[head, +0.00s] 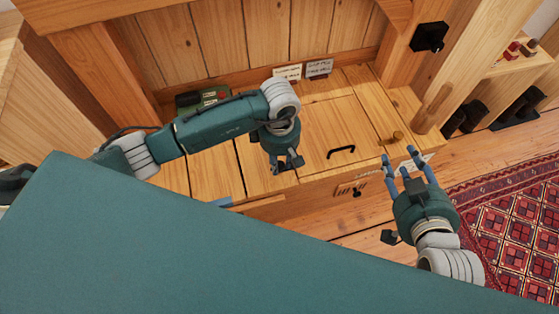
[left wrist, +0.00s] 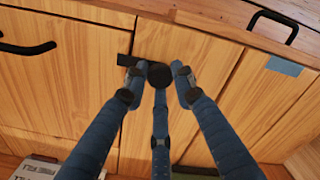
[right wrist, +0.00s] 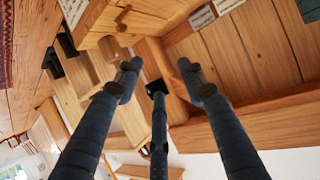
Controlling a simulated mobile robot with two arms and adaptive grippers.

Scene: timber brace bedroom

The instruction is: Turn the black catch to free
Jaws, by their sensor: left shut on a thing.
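The black catch (left wrist: 160,75) shows in the left wrist view as a round dark knob, with a flat black bar (left wrist: 127,60) reaching left from it over a board seam. My left gripper (left wrist: 159,82) has its fingers closed around the knob. In the head view the left gripper (head: 286,163) points down at the wooden bench top, left of a black lid handle (head: 341,151), and hides the catch. My right gripper (head: 402,160) is open and empty near the bench's front right corner. It also shows empty in the right wrist view (right wrist: 157,72).
A wooden peg (head: 391,139) stands on the bench right of the handle. Two small label cards (head: 287,72) stand at the back, and a green box (head: 201,98) lies behind my left arm. A wooden post with a black block (head: 429,37) rises at right. A red rug (head: 505,225) covers floor there.

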